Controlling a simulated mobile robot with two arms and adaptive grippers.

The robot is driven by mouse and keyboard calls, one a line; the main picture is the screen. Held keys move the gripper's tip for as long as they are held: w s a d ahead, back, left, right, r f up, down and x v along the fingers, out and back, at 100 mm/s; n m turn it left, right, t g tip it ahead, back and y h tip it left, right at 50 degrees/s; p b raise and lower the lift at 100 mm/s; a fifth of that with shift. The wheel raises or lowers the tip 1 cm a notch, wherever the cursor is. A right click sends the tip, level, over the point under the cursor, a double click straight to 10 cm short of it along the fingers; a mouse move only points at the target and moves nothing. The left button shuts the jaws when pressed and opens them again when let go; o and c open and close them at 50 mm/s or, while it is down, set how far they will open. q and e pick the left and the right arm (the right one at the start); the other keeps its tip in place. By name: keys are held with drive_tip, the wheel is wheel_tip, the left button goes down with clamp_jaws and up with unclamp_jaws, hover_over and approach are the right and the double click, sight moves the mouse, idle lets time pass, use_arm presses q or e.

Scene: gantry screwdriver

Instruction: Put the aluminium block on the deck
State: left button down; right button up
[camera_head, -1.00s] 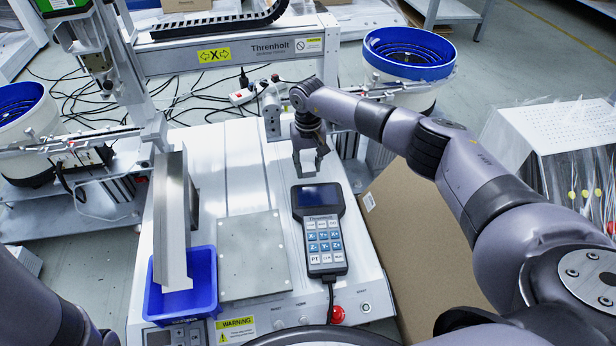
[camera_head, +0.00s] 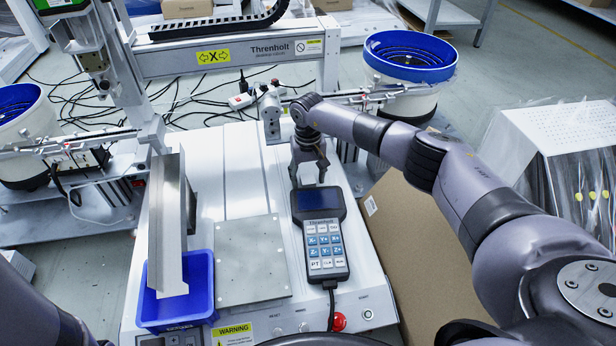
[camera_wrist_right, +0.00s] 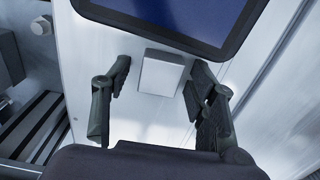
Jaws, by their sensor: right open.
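The aluminium block (camera_wrist_right: 160,74) is a small, pale grey piece on the white machine bed in the right wrist view, just beside the pendant's screen end. My right gripper (camera_wrist_right: 158,82) is open, with one finger on each side of the block and a visible gap to each. In the head view my right gripper (camera_head: 308,178) points down just behind the pendant; I cannot make out the block there. A flat grey plate (camera_head: 252,260) lies bare on the white bed (camera_head: 235,165). My left gripper is out of view; only part of my left arm shows at lower left.
The pendant (camera_head: 320,235) lies right of the plate, close to my right gripper. A blue bin (camera_head: 200,285) and a tall metal upright (camera_head: 168,225) stand left of the plate. The gantry beam (camera_head: 240,57) crosses behind. A red button (camera_head: 338,321) sits at the front.

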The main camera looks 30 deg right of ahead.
sight(308, 179)
drive_tip(key=shift+r, duration=0.1)
wheel_tip(308, 179, up, 12)
drive_tip(key=p, duration=0.8)
drive_tip(key=shift+p, duration=0.35)
